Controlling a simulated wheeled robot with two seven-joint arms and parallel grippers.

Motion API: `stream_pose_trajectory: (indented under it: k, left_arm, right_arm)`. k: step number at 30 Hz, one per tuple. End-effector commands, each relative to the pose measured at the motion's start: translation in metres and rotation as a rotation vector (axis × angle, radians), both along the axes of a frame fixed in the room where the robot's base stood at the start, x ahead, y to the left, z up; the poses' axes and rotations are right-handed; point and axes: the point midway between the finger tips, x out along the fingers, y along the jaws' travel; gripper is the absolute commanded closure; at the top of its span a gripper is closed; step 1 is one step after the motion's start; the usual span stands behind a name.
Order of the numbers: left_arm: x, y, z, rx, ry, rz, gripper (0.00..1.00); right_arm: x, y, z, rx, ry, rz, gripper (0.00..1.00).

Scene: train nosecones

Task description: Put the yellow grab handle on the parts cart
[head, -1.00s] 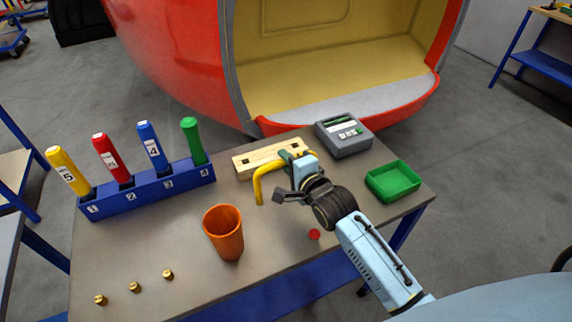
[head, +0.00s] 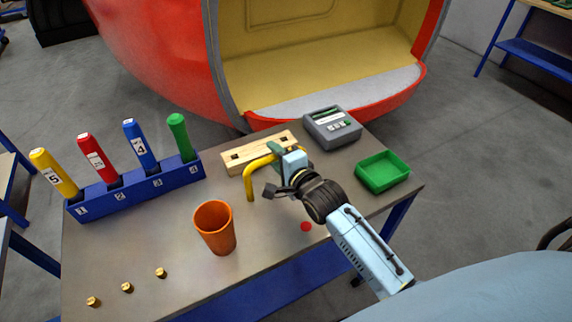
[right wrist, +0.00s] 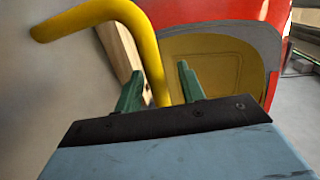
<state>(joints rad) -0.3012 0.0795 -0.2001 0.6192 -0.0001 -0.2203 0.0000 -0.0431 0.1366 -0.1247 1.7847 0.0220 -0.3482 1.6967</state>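The yellow grab handle (head: 250,177) is a bent bar at the middle of the table in the head view. My right gripper (head: 277,155) is at the bar's right part, in front of the wooden block. The handle appears to be out of the block's slots, with one leg hanging in front. The far end is hidden by my gripper. My left gripper is not in view. I cannot tell which stand is the parts cart.
On the table are a slotted wooden block (head: 239,158), a blue rack (head: 138,189) with coloured sticks, an orange cup (head: 215,229), a green tray (head: 382,171), a grey device (head: 332,129) and brass pieces (head: 127,287). Blue-framed furniture stands at the left edge and upper right (head: 537,55).

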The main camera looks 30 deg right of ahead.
Motion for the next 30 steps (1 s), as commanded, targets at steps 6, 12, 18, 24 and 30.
stream_pose_trajectory:
  k: [6,12,18,24,30]
  left_arm:
    - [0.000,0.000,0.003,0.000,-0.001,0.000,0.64]
    - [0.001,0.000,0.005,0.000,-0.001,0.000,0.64]
    - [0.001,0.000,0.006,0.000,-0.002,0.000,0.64]
    - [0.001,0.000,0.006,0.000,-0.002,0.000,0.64]
    - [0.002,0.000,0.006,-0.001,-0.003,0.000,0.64]
  right_arm:
    - [-0.035,-0.004,0.005,0.001,0.004,-0.001,0.61]
    - [-0.075,-0.009,0.013,0.001,0.004,-0.001,0.61]
    - [-0.104,-0.012,0.019,0.001,0.004,0.000,0.61]
    - [-0.115,-0.013,0.022,-0.001,0.002,-0.001,0.61]
    - [-0.116,-0.013,0.022,-0.001,0.001,-0.001,0.61]
